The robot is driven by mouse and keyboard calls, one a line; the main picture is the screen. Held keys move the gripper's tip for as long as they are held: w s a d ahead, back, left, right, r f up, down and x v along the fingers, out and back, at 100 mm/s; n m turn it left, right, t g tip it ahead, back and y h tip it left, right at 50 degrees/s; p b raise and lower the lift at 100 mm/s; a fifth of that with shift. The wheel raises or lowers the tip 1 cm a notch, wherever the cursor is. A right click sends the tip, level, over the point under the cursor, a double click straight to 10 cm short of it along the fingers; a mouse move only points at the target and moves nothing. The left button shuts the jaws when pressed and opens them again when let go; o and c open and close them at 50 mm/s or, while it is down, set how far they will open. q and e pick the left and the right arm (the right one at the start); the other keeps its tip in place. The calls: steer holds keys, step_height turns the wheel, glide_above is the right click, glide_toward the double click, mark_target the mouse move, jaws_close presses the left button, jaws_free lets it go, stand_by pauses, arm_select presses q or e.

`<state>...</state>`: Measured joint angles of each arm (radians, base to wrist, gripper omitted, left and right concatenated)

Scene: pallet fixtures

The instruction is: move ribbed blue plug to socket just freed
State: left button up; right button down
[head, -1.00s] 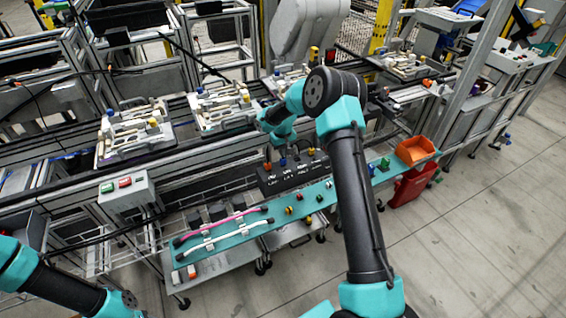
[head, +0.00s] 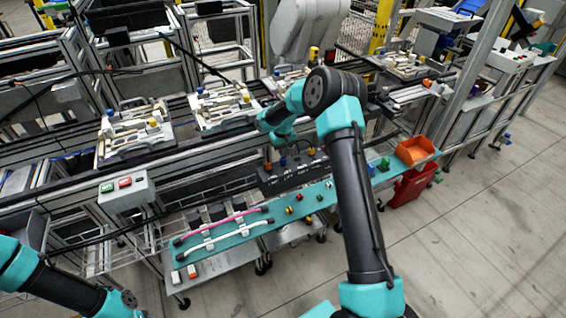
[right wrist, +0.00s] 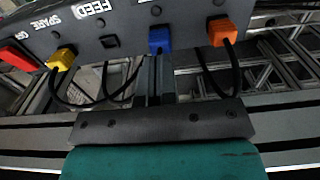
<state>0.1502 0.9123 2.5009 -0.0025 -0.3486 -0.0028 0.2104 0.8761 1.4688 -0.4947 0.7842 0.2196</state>
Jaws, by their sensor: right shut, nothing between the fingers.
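The blue plug (right wrist: 160,40) sits at the edge of a dark socket panel (right wrist: 190,14) in the right wrist view. It also shows in the head view (head: 283,162); its ribbing is too small to make out. A dark square (right wrist: 110,42) lies between the blue plug and a yellow plug (right wrist: 60,58); I cannot tell if it is an empty socket or a black plug. My right gripper (right wrist: 155,76) is shut and empty, its fingers pointing at the blue plug. I cannot tell if they touch it. My left gripper is not clearly visible in the head view.
An orange plug (right wrist: 222,32) sits beside the blue one, and a red part (right wrist: 14,56) is at the far left. Dark cables loop close around my right gripper. A teal shelf (head: 235,238) with pink and white tubes lies below; an orange bin (head: 416,150) stands right.

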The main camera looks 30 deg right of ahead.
steer(key=shift+f, duration=1.3)
stand_by(1.9)
steer(key=shift+r, duration=0.1)
steer(key=shift+r, duration=3.5)
steer(key=s+a+f+n+y, duration=0.1)
steer(key=s+a+f, duration=0.2)
steer(key=s+a, duration=0.1)
steer(key=s+a+f+n+t+y, duration=0.1)
steer(key=s+a+f, duration=0.3)
steer(key=a, duration=0.3)
steer(key=s+a+f+n+y, duration=0.1)
steer(key=s+a+f, duration=0.2)
steer(key=s+a, duration=0.3)
steer(key=shift+s+a+f+t, duration=0.1)
steer(key=shift+a+f+t, duration=0.15)
steer(key=shift+t, duration=0.15)
steer(key=shift+y, duration=0.6)
steer(key=s+a, duration=0.1)
steer(key=s, duration=0.1)
steer(key=s+a+f, duration=0.1)
steer(key=s, duration=0.3)
steer(key=shift+s+a+f, duration=0.35)
steer(key=shift+a, duration=0.05)
steer(key=s+f+m+g, duration=0.1)
steer(key=s+f+m, duration=0.2)
steer(key=s, duration=1)
steer(key=shift+f+m, duration=0.4)
steer(key=shift+f, duration=0.55)
